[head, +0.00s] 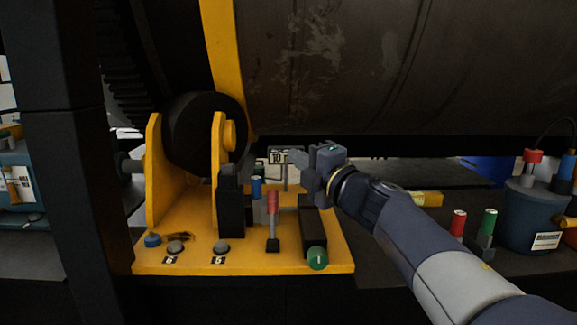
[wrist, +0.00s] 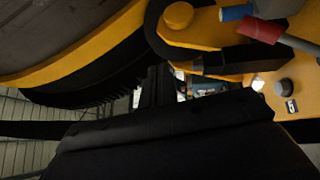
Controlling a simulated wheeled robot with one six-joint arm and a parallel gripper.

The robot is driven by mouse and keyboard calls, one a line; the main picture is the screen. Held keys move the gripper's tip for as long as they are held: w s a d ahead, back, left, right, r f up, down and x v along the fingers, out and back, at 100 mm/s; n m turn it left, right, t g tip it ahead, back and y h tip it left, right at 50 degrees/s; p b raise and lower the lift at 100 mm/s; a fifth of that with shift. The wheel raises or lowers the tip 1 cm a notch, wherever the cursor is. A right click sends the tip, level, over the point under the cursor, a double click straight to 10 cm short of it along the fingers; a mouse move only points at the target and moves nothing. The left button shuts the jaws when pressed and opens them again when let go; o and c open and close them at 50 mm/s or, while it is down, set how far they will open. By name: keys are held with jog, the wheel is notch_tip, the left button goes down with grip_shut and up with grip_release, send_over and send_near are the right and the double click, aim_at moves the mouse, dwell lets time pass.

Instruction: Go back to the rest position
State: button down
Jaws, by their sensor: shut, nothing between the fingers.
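My gripper (head: 297,160) is shut and empty in the head view. It points left and hangs above the yellow base plate (head: 190,262), near the big dark drum. It looks apart from the parts on the plate, though the depth gap is hard to judge. My arm reaches in from the lower right. In the wrist view the fingertips cannot be made out; a large dark shape fills the lower part of that picture.
A red-handled lever (head: 272,205), a blue-topped part (head: 256,187), black blocks and a green knob (head: 317,258) stand on the plate. A black roller (head: 200,130) sits between yellow brackets.

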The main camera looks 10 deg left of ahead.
jog(key=shift+s+d+r, duration=0.1)
jog(key=shift+d, duration=0.05)
jog(key=w+a+f+b, duration=0.1)
jog(key=w+a+f, duration=0.1)
jog(key=a+f, duration=0.3)
notch_tip(320, 180, down, 3)
jog(key=shift+w+a+f+b, duration=0.1)
jog(key=shift+w+a+b, duration=0.25)
jog(key=shift+w, duration=0.05)
dwell(0.4)
